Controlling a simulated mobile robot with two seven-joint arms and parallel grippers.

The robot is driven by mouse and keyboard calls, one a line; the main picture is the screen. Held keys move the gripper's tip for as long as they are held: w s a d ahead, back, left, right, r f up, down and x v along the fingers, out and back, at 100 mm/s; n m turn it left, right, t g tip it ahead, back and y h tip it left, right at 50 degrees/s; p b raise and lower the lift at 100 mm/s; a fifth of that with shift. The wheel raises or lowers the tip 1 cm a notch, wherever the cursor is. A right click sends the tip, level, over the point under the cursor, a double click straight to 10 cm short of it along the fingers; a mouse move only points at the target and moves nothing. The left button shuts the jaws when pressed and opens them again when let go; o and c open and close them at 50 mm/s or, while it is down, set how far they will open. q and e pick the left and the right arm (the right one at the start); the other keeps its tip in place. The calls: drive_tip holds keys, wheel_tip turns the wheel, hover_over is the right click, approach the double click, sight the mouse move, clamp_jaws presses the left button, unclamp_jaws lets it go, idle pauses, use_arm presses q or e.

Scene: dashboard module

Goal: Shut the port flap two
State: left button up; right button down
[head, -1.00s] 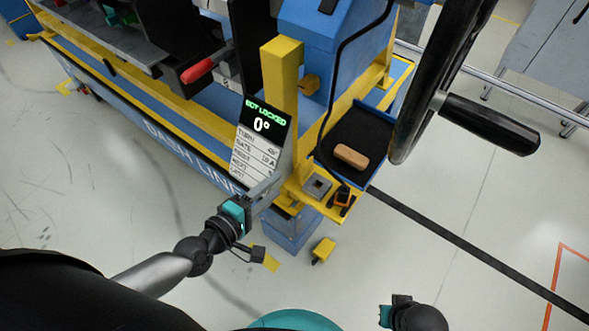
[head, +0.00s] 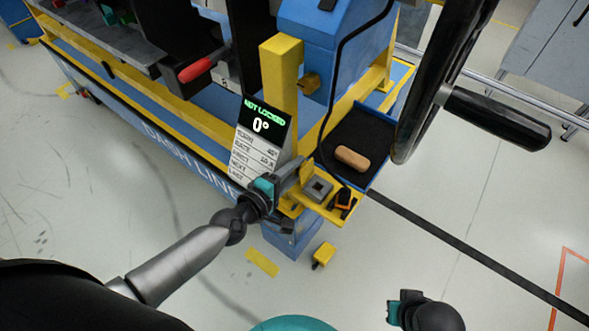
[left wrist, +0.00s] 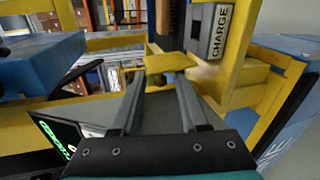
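A small yellow flap (head: 306,173) stands raised beside a grey square port (head: 318,188) on the yellow shelf of the dash line stand. In the left wrist view the yellow flap (left wrist: 172,62) lies just ahead of my fingertips. My left gripper (head: 295,172) is right at the flap; it also shows in the left wrist view (left wrist: 163,82) with its fingers apart. I cannot tell whether they touch the flap. My right gripper (head: 394,312) is at the bottom of the head view, away from the stand, its fingers not clear.
A yellow post (head: 281,90) and a display panel (head: 258,140) reading NOT LOCKED 0° stand beside my left gripper. A dark tray (head: 360,135) holds a tan block (head: 352,157). A black-and-orange item (head: 342,203) sits near the port. A black wheel with a handle (head: 495,122) is at right.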

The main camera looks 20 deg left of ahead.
use_arm(q)
clamp_jaws()
idle(0.5)
